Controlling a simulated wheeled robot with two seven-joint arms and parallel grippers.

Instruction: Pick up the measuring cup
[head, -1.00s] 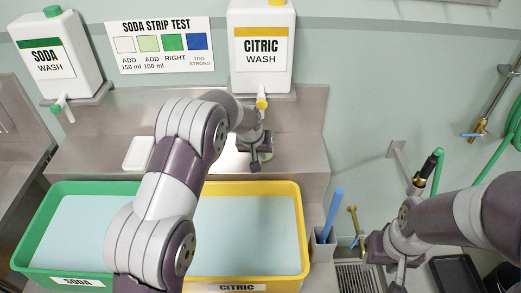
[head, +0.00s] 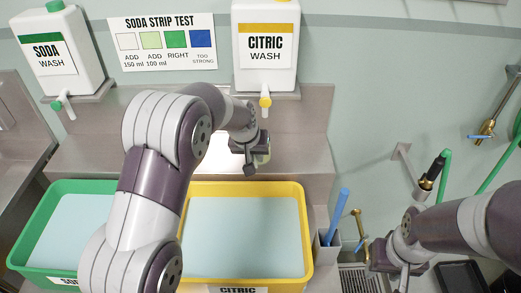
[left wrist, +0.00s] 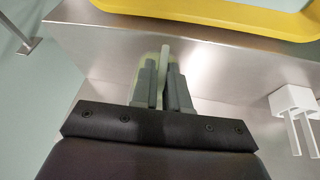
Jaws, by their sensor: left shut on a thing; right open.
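My left gripper (head: 254,165) is above the steel ledge behind the yellow citric tub. It is shut on a pale, greenish, see-through thing (head: 263,152), which looks like the measuring cup; my fingers hide much of it. In the left wrist view the fingers of my left gripper (left wrist: 163,88) are close together, with a pale upright strip of the cup (left wrist: 165,58) between them. I cannot tell whether the cup still touches the ledge. My right gripper (head: 398,268) is open and empty at the lower right, near the floor grate.
The green soda tub (head: 30,225) and yellow citric tub (head: 303,225) hold pale liquid. Soda (head: 70,50) and citric (head: 266,70) jugs with taps stand behind. A grey holder (head: 328,255) with a blue stick is right of the tubs. A white pronged piece (left wrist: 292,102) shows in the wrist view.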

